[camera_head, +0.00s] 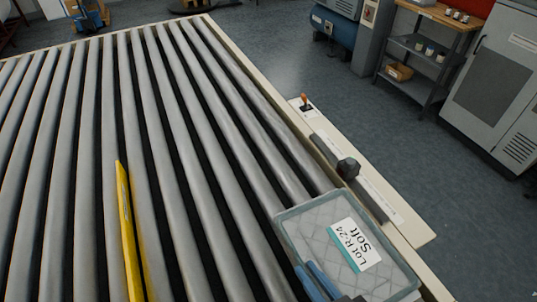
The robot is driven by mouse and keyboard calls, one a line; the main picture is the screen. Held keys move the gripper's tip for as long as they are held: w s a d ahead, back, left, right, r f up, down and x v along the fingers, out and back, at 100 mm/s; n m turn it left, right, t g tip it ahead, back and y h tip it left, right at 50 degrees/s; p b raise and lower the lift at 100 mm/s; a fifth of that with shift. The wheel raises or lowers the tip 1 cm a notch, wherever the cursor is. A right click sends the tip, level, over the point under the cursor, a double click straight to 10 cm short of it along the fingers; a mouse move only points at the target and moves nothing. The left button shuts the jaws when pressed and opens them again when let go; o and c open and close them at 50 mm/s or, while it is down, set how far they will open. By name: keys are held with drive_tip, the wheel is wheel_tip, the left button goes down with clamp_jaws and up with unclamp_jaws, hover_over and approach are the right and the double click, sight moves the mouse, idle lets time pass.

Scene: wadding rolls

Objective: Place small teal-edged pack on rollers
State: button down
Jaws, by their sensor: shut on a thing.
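The small pack (312,222) is a clear, grey-rimmed case with quilted pale wadding inside. Its white label has a teal edge and reads "Lot R-24 Soft". It is at the lower right, over the right ends of the rollers (205,120) and overlapping the pale side rail in the picture. I cannot tell whether it touches the rollers. My gripper (318,281), with two blue fingers, is at the pack's near left part and shut on it. The fingertips' contact is not clear, and the gripper's body is cut off by the bottom edge.
A yellow bar (127,232) stands along the rollers left of the pack. The rail (408,222) carries a black knob (348,168) and an orange-topped lever (305,103). The rollers between bar and pack are clear. A shelf cart (425,48) and grey cabinet (503,75) stand beyond.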

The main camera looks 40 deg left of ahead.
drive_tip(key=shift+s+a+f, duration=0.25)
wheel_tip(320, 180, down, 9)
drive_tip(key=shift+f+p, duration=0.2)
drive_tip(key=shift+p, duration=0.35)
drive_tip(key=shift+f, duration=0.15)
drive_tip(key=c, duration=0.9)
unclamp_jaws()
